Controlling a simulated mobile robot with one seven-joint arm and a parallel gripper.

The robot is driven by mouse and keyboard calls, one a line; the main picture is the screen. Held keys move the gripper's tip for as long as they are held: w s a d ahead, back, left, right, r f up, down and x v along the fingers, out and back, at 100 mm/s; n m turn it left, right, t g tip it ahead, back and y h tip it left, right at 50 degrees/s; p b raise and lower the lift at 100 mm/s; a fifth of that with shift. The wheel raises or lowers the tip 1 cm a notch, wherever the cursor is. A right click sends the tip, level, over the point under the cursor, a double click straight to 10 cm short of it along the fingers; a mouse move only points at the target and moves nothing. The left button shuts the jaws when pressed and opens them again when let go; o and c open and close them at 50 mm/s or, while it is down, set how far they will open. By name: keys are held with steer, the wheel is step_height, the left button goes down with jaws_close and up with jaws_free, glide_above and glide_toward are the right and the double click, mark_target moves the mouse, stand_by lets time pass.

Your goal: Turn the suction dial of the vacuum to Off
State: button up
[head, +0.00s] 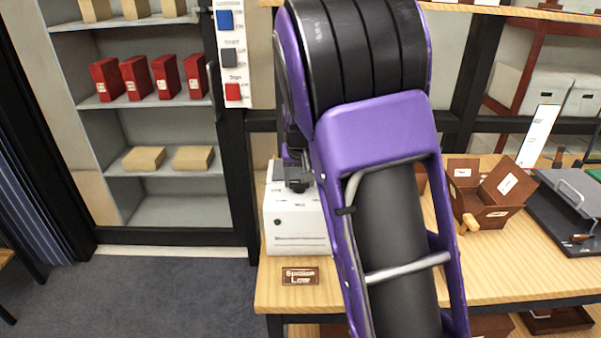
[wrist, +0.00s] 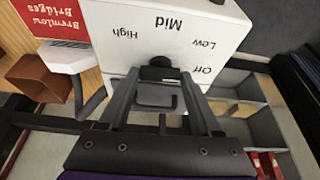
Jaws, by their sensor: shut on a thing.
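The vacuum is a white box (head: 284,240) at the left end of the wooden table in the head view. In the wrist view its white face (wrist: 230,22) carries the words High, Mid, Low and Off, seen upside down. My gripper (wrist: 160,76) is shut on the small dark suction dial (wrist: 160,61) below the word Mid. The dial's tip seems to point towards Mid, but the fingers hide much of it. In the head view my gripper (head: 297,183) is at the vacuum's top, and my arm covers the vacuum's right side.
A small brown sign (head: 300,276) lies on the table (head: 375,284) before the vacuum. Brown wooden boxes (head: 492,215) and a dark flat device (head: 565,220) stand to the right. A shelf unit (head: 170,212) with red binders (head: 136,78) is at left. A panel with coloured switches (head: 231,52) hangs beside it.

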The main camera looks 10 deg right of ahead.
steer(key=shift+m, duration=0.4)
steer(key=o, duration=1.4)
steer(key=shift+r, duration=0.1)
steer(key=v, duration=0.5)
steer(key=p+v, duration=0.1)
steer(key=v, duration=1.1)
steer(key=shift+a+r+p, duration=0.15)
steer(key=shift+a+p, duration=0.15)
steer(key=shift+p, duration=0.05)
steer(key=shift+a, duration=0.1)
